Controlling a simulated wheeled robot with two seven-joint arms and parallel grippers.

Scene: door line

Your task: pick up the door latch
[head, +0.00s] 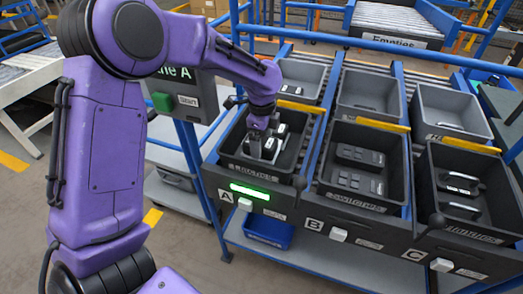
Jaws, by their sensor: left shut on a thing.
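My left gripper (262,147) reaches down into this bin from above. It is shut on a door latch (269,148), a small grey and dark part that is partly hidden by the fingers. Another latch (282,130) shows just beside the gripper in the same bin. Whether the held latch still touches the bin floor cannot be told. My right gripper is not in the view.
The switches bin (358,198) at B and the handles bin (467,233) at C stand to the right. Blue rack posts and yellow strips run around the bins. A screen with a green button (162,102) stands left of bin A. Grey bins sit behind.

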